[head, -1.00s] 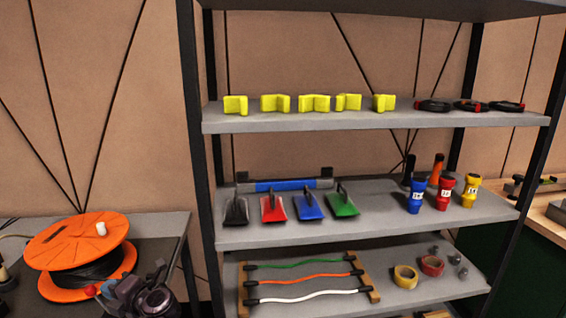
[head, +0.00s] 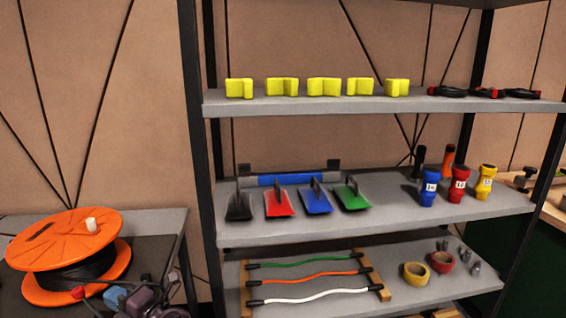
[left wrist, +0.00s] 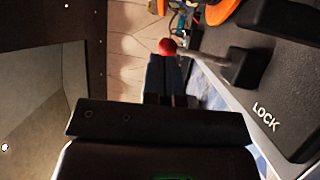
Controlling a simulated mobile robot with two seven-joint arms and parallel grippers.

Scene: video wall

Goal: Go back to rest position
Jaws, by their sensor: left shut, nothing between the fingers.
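My left gripper (left wrist: 166,75) shows in the left wrist view with its dark blue fingers shut together and nothing held. Its fingertips are close to a red ball knob (left wrist: 167,46) on a grey lever; I cannot tell whether they touch. In the head view the red knob (head: 77,292) is at the lower left. Dark, partly cut-off shapes beside it at the bottom edge seem to be my left gripper and wrist. My right gripper is in neither view.
A metal shelf unit (head: 370,107) stands ahead with yellow blocks, colored scrapers, flashlights, cables and tape rolls. An orange cable reel (head: 65,240) sits on the table at left. A dark panel marked LOCK (left wrist: 267,115) lies close right of my gripper in the left wrist view.

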